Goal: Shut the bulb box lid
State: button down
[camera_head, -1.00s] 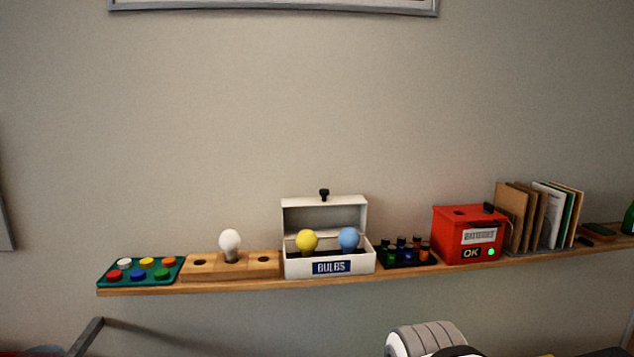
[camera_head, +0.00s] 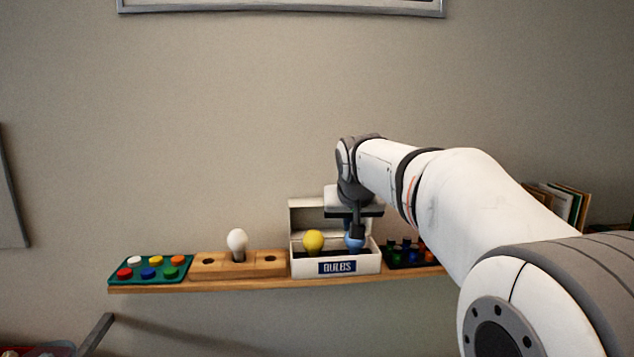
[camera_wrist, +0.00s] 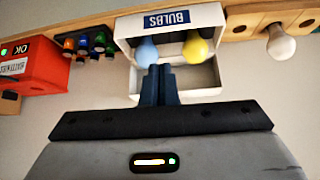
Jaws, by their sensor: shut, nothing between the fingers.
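The white bulb box (camera_head: 337,267) stands on the shelf with a blue BULBS label on its front. Its lid (camera_head: 305,220) is raised upright at the back, partly hidden behind my gripper. A yellow bulb (camera_head: 313,241) and a blue bulb (camera_head: 355,243) are in the box. My gripper (camera_head: 357,235) is in front of the right part of the open lid, overlapping the blue bulb in the head view. In the wrist view, the shut, empty fingers (camera_wrist: 160,72) point towards the box (camera_wrist: 130,27), overlapping the lid (camera_wrist: 200,78). Whether they touch it I cannot tell.
On the shelf (camera_head: 200,287), left of the box, are a wooden block (camera_head: 210,270) with a white bulb (camera_head: 237,243) and a green peg tray (camera_head: 151,270). A dark rack (camera_head: 395,258) of small coloured pieces and a red box (camera_wrist: 35,65) stand on the other side.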

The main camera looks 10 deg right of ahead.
jog(key=w+r+t, duration=0.1)
jog(key=w+r, duration=0.2)
jog(key=w, duration=0.5)
jog(key=w+r+t, duration=0.2)
jog(key=w+r, duration=0.2)
jog(key=w, duration=0.5)
jog(key=shift+m, duration=0.4)
jog(key=p+x, duration=0.1)
jog(key=x, duration=0.2)
jog(key=p+x, duration=0.2)
jog(key=x, duration=0.1)
jog(key=p+x, duration=0.1)
jog(key=x, duration=0.3)
jog(key=shift+a+f+p, duration=0.15)
jog(key=shift+a+p, duration=0.1)
jog(key=shift+p, duration=0.05)
